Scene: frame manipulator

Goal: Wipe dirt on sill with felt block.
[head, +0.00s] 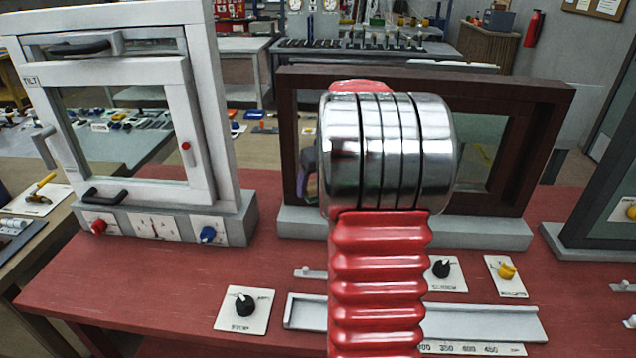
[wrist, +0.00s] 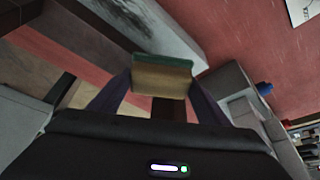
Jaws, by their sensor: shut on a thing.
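My gripper (wrist: 161,86) is shut on the felt block (wrist: 162,76), which is tan with a green layer along its far edge. Purple fingers hold it from both sides. In the wrist view a pale grey sill (wrist: 184,42) lies beyond the block, with a dark smudge of dirt (wrist: 128,12) on it. I cannot tell whether block and sill touch. In the head view the sill (head: 480,228) runs under a dark brown frame (head: 545,130). My red and chrome arm hides its middle; only a bit of purple finger (head: 308,165) shows inside the frame's left part.
A white window unit (head: 215,110) stands left of the brown frame, with a blue knob (head: 207,235) on its base; the knob also shows in the wrist view (wrist: 264,88). A grey rail (head: 485,318) and a black knob (head: 244,305) are in front. The red tabletop (head: 140,290) is clear at left.

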